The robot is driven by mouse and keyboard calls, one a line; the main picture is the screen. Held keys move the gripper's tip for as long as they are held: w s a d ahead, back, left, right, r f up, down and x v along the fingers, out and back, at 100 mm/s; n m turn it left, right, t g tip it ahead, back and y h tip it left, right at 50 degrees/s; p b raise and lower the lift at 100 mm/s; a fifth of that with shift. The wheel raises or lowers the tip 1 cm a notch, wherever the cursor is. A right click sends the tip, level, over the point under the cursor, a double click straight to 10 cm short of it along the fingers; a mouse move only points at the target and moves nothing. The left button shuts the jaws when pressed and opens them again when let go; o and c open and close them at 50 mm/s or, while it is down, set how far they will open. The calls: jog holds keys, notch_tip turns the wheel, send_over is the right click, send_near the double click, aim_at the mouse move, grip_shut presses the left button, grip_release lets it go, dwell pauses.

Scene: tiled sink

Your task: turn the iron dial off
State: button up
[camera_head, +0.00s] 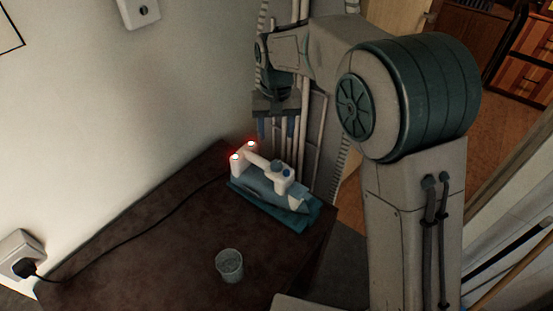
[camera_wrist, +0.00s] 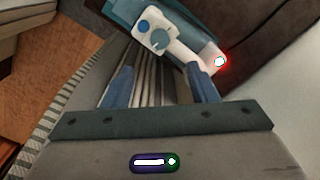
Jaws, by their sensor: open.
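The iron (camera_head: 262,182) has a white handle and a blue-grey body, and rests on a teal base (camera_head: 310,220) near the table's far right corner. Red-glowing lights show at its left end. Its round blue dial (camera_head: 278,166) sits on the white right end of the handle, beside a smaller blue knob. The dial also shows in the wrist view (camera_wrist: 158,40), beyond my fingertips. My gripper (camera_head: 276,130) is open and empty, above and behind the iron, with a gap to the dial. The dial's setting is too small to read.
A clear cup (camera_head: 229,265) stands on the dark table (camera_head: 150,255) in front of the iron. A black cord (camera_head: 125,230) runs left to the wall socket (camera_head: 20,250). A wall is close on the left. Pipes or poles (camera_head: 312,140) stand behind the iron.

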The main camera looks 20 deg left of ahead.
aim_at(276, 163)
notch_tip(276, 163, down, 12)
jog(key=shift+r+p, duration=0.2)
jog(key=shift+p, duration=0.1)
jog(key=c, duration=1)
